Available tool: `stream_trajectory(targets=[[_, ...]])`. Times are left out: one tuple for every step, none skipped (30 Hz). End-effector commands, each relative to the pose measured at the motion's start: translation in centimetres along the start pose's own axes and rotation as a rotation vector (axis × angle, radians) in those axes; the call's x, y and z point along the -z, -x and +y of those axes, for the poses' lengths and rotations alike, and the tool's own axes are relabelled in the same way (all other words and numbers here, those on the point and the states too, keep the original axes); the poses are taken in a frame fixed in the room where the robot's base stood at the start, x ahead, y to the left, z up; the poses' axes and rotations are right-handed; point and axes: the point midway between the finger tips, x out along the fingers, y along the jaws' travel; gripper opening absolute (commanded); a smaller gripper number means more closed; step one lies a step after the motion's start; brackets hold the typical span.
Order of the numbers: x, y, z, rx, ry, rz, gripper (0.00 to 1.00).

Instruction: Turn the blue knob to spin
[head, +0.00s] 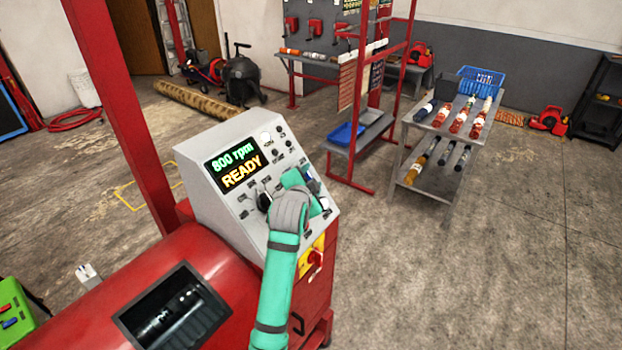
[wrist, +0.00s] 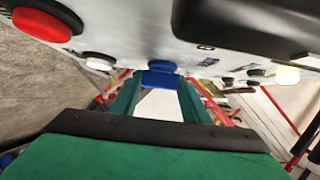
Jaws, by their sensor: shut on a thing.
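The blue knob (wrist: 161,68) sticks out of the pale panel in the wrist view. It sits between the tips of my gripper (wrist: 160,82), which is shut on it. In the head view my gripper (head: 298,182) is at the right part of the sloped grey control panel (head: 193,155) and hides most of the knob. The panel's display (head: 232,166) reads "800 rpm" and "READY". I cannot tell which way the knob points.
A red button (wrist: 42,24) and a white button (wrist: 98,62) are left of the knob in the wrist view; a large black part (wrist: 240,22) juts out at right. A red-handled yellow switch (head: 315,258) is below the panel. A grey shelf cart (head: 437,130) stands further right.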

Motion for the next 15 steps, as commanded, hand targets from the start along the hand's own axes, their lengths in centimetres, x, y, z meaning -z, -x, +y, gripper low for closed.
stream_trajectory(targets=[[-0.01, 0.01, -0.24, -0.036, -0.024, -0.002, 0.20], [-0.02, 0.00, -0.19, -0.061, -0.037, -0.001, 0.20], [-0.03, -0.01, -0.22, -0.093, -0.056, -0.002, 0.20], [-0.04, 0.00, -0.19, -0.117, -0.071, -0.002, 0.20], [-0.05, 0.00, -0.19, -0.140, -0.084, -0.002, 0.20], [-0.05, -0.02, -0.15, -0.171, -0.102, -0.002, 0.20], [-0.02, -0.02, -0.16, -0.192, -0.115, -0.002, 0.20], [0.00, -0.01, -0.16, -0.214, -0.128, -0.002, 0.20], [-0.03, -0.04, -0.09, -0.242, -0.144, -0.002, 0.20], [0.00, -0.04, -0.14, -0.260, -0.155, -0.002, 0.20], [0.00, -0.03, -0.08, -0.281, -0.166, -0.002, 0.20], [-0.03, -0.05, -0.08, -0.304, -0.181, -0.002, 0.20], [-0.01, -0.04, -0.07, -0.321, -0.190, -0.002, 0.20], [0.00, -0.04, -0.03, -0.337, -0.199, -0.001, 0.20], [-0.04, -0.05, -0.03, -0.357, -0.211, -0.002, 0.20]])
